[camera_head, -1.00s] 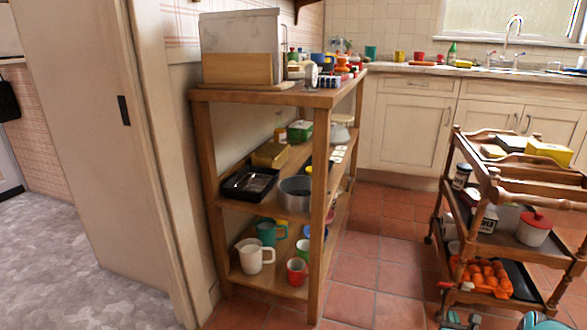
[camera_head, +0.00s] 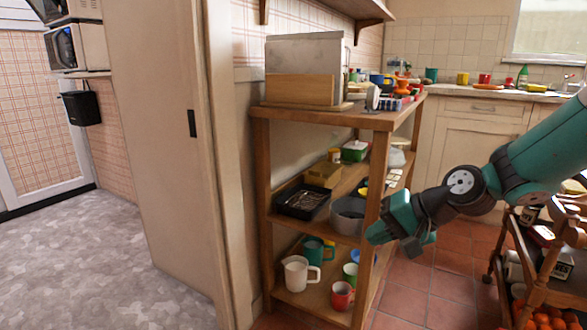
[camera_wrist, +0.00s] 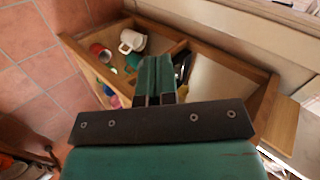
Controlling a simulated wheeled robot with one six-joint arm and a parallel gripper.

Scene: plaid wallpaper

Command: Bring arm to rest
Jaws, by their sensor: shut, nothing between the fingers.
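My gripper (camera_head: 397,224) is in the head view at the right, at the end of my teal arm. It is in front of the right side of the wooden shelf unit (camera_head: 375,118), and hides part of it. In the wrist view my gripper (camera_wrist: 155,62) shows its teal fingers together, with nothing between them. The shelf unit also shows beyond the fingers in the wrist view (camera_wrist: 222,65). I cannot tell how far the fingertips are from the shelf.
On the lower shelf stand a white pitcher (camera_head: 299,273) and a red mug (camera_head: 341,296). A black tray (camera_head: 301,201) and a grey pot (camera_head: 347,216) are on the middle shelf. A wooden trolley (camera_head: 545,285) stands at the right. Grey floor (camera_head: 120,255) at left is clear.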

